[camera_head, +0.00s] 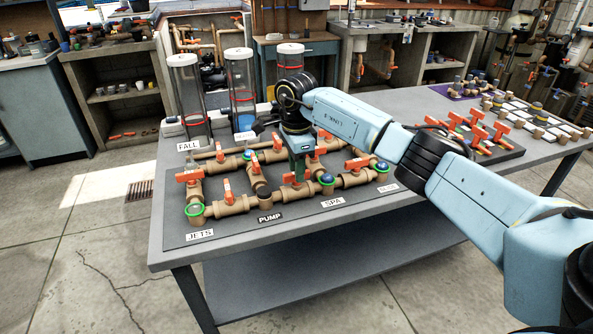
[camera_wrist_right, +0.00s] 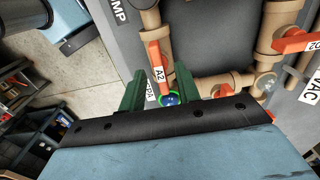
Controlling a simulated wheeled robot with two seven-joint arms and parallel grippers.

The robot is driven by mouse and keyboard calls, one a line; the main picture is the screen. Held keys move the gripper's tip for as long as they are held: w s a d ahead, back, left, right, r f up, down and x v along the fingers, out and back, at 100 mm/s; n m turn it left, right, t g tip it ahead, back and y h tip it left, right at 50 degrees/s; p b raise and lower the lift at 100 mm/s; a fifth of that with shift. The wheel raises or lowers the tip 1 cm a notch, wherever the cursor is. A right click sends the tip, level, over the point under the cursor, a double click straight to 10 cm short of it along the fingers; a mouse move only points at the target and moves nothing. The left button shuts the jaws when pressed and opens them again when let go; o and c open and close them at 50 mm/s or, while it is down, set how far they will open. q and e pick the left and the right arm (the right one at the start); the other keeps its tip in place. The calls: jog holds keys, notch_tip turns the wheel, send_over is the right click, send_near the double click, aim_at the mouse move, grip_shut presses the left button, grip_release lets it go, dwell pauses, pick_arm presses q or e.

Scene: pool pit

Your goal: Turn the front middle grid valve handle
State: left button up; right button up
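The pipe grid (camera_head: 235,207) lies on a dark board on the table, with several orange valve handles on tan pipes. My right gripper (camera_head: 299,174) reaches down over the front middle of the grid, close to an orange handle (camera_head: 290,180) there. In the right wrist view, my right gripper's green fingers (camera_wrist_right: 160,73) are apart. An orange handle marked A2 (camera_wrist_right: 157,62) shows between them, and contact cannot be told. A blue cap with a green ring (camera_wrist_right: 170,99) sits at the handle's lower end in that view. My left gripper is not in view.
Clear cylinders (camera_head: 239,85) with white caps stand behind the grid. Other orange handles stand close by, such as one at the right in the wrist view (camera_wrist_right: 293,42). Another board of orange valves (camera_head: 482,130) lies on the table's right. Table (camera_head: 300,225) is bare along its front edge.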

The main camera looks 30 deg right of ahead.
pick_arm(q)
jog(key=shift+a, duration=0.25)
pick_arm(e)
jog(key=shift+f, duration=0.55)
